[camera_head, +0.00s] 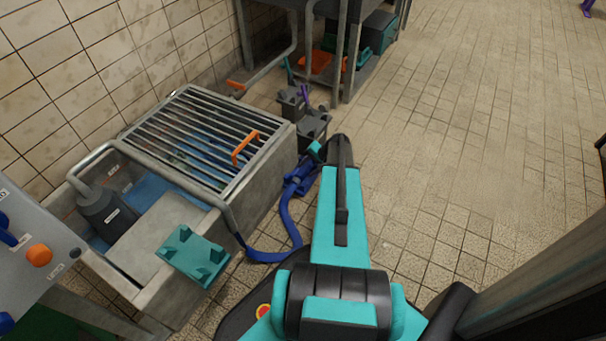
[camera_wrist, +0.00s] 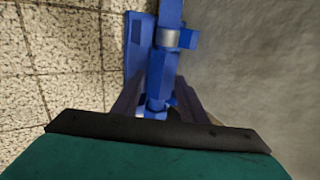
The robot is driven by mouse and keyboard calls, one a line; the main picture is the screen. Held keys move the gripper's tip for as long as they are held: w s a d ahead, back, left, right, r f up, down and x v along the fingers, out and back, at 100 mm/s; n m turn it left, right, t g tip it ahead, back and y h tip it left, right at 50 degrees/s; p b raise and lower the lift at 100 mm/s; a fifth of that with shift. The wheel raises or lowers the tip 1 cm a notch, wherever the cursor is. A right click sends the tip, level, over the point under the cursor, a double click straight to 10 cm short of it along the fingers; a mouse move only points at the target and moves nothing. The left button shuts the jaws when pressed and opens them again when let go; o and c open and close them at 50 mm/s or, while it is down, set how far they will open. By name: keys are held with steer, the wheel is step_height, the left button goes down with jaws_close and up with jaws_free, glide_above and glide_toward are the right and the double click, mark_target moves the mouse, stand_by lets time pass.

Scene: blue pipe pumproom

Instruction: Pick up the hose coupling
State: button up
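The hose coupling (camera_wrist: 158,75) is a blue fitting with silver rings, seen in the upper middle of the wrist view. In the head view it appears as the blue piece (camera_head: 300,182) at the end of a blue hose (camera_head: 290,225), beside the concrete trough. My gripper (camera_wrist: 158,100) has its two dark fingers apart, one on each side of the coupling's lower part. I see no clear contact. The fingers' lower ends are hidden behind the dark bar and teal body. In the head view my arm hides much of the gripper.
The concrete trough (camera_head: 262,185) with a metal grate (camera_head: 195,135) stands close on the left. An orange handle (camera_head: 245,147) lies on the grate and a teal block (camera_head: 193,255) on the rim. Grey pump parts (camera_head: 312,125) stand behind. The tiled floor (camera_head: 470,140) to the right is clear.

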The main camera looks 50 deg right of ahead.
steer(key=shift+w+a+f, duration=0.1)
steer(key=shift+w+f, duration=0.2)
steer(key=shift+f, duration=0.25)
steer(key=c, duration=0.9)
